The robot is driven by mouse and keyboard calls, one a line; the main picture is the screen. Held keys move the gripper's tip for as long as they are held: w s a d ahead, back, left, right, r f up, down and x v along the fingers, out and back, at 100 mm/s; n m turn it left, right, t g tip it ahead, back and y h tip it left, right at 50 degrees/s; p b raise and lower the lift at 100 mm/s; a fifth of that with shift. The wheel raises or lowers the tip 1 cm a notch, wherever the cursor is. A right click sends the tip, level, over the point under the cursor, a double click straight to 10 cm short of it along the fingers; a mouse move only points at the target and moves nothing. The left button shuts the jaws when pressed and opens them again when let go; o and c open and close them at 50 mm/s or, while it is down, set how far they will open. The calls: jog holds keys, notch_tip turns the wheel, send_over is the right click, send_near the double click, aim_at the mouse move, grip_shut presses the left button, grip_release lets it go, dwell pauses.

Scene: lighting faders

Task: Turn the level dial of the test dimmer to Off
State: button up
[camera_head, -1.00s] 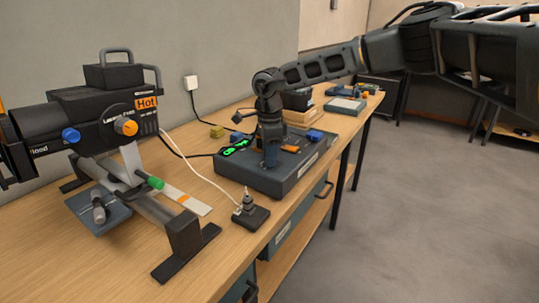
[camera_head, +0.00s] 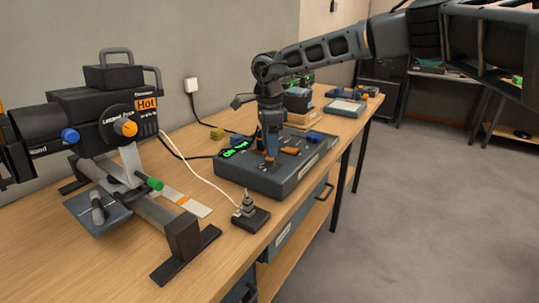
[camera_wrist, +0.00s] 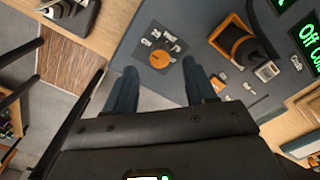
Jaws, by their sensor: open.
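A dark blue-grey console (camera_head: 262,182) lies on the wooden bench; I take it for the test dimmer. In the wrist view its top (camera_wrist: 135,40) fills much of the upper picture. A round orange dial (camera_wrist: 159,58) with small pale labels around it shows there, the labels too small to read. A larger black and orange knob (camera_wrist: 235,40) is to its right. A green-lit display (camera_wrist: 307,38) at the right edge reads "Off" and a cut-off word. My gripper (camera_wrist: 160,88) is open and points down over the console. The orange dial appears between the fingertips; contact cannot be told.
A black lamp fixture (camera_head: 95,105) marked "Hot" stands at the left on a metal rail. A small black device (camera_head: 250,217) with a white cable sits before the console. A blue block (camera_head: 315,136) is on the console's far part. Bare bench lies at front left.

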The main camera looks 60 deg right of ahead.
jog(key=shift+r, duration=1.8)
jog(key=shift+s, duration=0.1)
